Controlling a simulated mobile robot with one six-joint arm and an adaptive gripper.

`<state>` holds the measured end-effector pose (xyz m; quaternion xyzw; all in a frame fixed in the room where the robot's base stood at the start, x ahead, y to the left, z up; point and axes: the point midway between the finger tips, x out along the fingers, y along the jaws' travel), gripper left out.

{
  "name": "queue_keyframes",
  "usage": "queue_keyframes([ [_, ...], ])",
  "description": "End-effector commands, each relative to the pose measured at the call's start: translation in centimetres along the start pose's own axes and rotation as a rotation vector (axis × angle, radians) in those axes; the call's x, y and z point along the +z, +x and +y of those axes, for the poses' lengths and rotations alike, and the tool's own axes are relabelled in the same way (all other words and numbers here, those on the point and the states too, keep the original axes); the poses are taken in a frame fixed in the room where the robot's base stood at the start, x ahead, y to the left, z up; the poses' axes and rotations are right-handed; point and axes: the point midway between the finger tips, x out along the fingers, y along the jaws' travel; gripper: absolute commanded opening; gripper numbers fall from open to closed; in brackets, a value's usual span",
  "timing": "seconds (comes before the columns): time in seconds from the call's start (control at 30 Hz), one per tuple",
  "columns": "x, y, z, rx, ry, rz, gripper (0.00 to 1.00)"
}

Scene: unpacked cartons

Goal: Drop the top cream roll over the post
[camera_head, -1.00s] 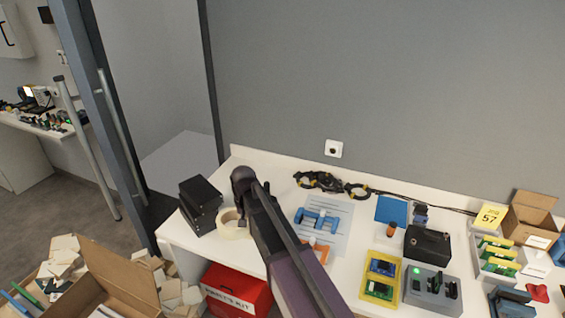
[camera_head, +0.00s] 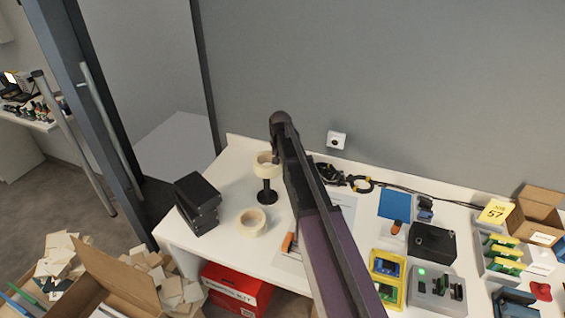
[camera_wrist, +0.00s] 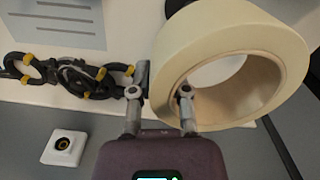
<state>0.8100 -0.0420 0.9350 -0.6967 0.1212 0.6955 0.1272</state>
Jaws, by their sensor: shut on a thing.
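My gripper (camera_wrist: 160,100) is shut on the wall of a cream roll (camera_wrist: 230,62), one finger inside the ring and one outside. In the head view the held roll (camera_head: 265,160) is raised at the top of a black post (camera_head: 266,190) with a round base on the table. I cannot tell whether the roll is around the post's tip or just above it. My arm partly hides the gripper (camera_head: 279,160) in the head view. A second cream roll (camera_head: 251,222) lies flat on the table in front of the post.
Stacked black boxes (camera_head: 197,204) stand at the left of the white table (camera_head: 190,246). Black cables with yellow clips (camera_head: 360,184) lie behind, near a wall socket (camera_head: 336,140). Trays and boards fill the right side. A red box (camera_head: 235,287) is below the table.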

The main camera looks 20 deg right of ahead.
Motion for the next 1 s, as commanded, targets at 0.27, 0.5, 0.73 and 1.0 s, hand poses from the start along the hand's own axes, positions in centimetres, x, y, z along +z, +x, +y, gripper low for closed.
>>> queue_keyframes([
  [0.27,-0.1,0.1,0.6,0.000,0.007,0.000,0.00],
  [0.5,-0.2,0.7,0.6,0.000,0.008,0.000,0.00],
  [0.73,-0.2,2.1,0.7,0.000,0.009,0.000,0.00],
  [1.0,-0.2,4.0,0.7,0.000,0.009,0.000,0.00],
])
